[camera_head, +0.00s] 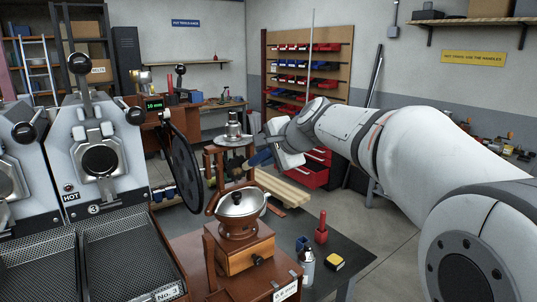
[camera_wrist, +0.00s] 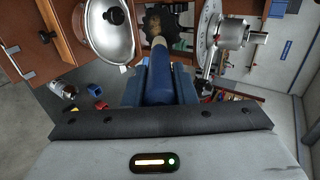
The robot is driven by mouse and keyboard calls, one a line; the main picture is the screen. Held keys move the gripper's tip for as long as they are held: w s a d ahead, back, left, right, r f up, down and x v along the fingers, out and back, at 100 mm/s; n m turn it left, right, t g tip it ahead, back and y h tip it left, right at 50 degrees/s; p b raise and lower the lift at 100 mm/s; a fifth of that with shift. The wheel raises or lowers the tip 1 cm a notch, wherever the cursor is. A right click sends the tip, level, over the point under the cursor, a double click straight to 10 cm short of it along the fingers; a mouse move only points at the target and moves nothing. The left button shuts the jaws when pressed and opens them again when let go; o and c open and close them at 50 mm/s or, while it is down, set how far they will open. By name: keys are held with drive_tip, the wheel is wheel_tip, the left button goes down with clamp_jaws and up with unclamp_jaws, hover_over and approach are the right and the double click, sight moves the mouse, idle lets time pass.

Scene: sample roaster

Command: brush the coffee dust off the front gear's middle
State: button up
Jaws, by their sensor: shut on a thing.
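My gripper (camera_head: 279,150) is in the middle of the head view, at the end of my white arm. In the wrist view my gripper (camera_wrist: 159,85) is shut on a blue-handled brush (camera_wrist: 158,70). The brush's pale tip points away from me, toward a dark toothed gear (camera_wrist: 166,22) at the top. I cannot tell how far the tip is from the gear.
A hand grinder (camera_head: 240,248) with a silver bowl stands on the table in front, with a red-handled tool (camera_head: 321,230) and a yellow box (camera_head: 334,262) near it. The roaster (camera_head: 100,160) fills the left.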

drive_tip(key=s+a, duration=0.1)
drive_tip(key=a, duration=0.1)
drive_tip(key=s+a+p, duration=0.1)
drive_tip(key=a, duration=0.1)
drive_tip(key=shift+s, duration=0.4)
drive_tip(key=shift+s+d+b, duration=0.4)
drive_tip(key=shift+s+d, duration=0.15)
drive_tip(key=shift+s, duration=0.25)
drive_tip(key=shift+s+d+b, duration=0.4)
drive_tip(key=shift+s+d, duration=0.2)
drive_tip(key=shift+s, duration=0.25)
drive_tip(key=shift+s+d+b, duration=0.4)
drive_tip(key=shift+s+d, duration=0.15)
drive_tip(key=shift+s, duration=0.25)
drive_tip(key=shift+s+d+b, duration=0.3)
drive_tip(key=shift+s+d, duration=0.1)
drive_tip(key=shift+s, duration=0.25)
drive_tip(key=shift+s+d+b, duration=0.3)
drive_tip(key=shift+s+d, duration=0.1)
drive_tip(key=shift+s, duration=0.2)
drive_tip(key=shift+w, duration=0.1)
